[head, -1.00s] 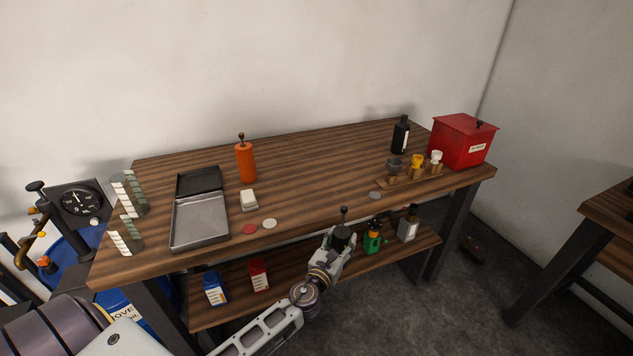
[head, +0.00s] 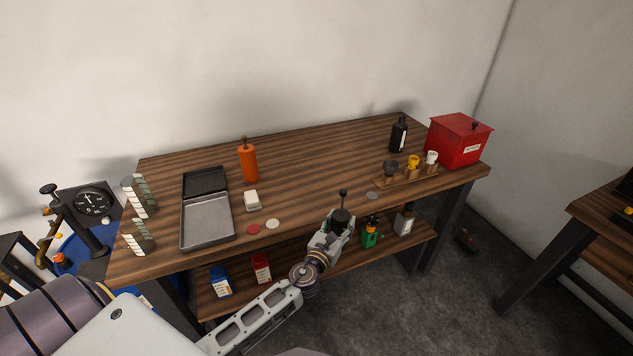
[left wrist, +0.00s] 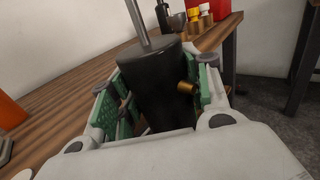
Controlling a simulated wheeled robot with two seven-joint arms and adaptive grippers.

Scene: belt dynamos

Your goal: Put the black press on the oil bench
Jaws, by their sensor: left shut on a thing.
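The black press (head: 342,216), a dark cylinder with a thin rod and knob on top, is held in my left gripper (head: 338,228). In the left wrist view the black press (left wrist: 157,82) stands between the green-padded fingers (left wrist: 160,105), with a brass stub on its side. In the head view it is upright at the front edge of the wooden bench (head: 300,165); whether it touches the bench cannot be told. Its lower part is hidden by the gripper. My right gripper is not seen.
On the bench are an open grey tray (head: 207,220), an orange cylinder (head: 248,163), a white block (head: 252,200), a black bottle (head: 399,134), a rack of small cups (head: 405,176) and a red box (head: 459,140). The bench's middle is clear. Bottles stand on the lower shelf (head: 320,267).

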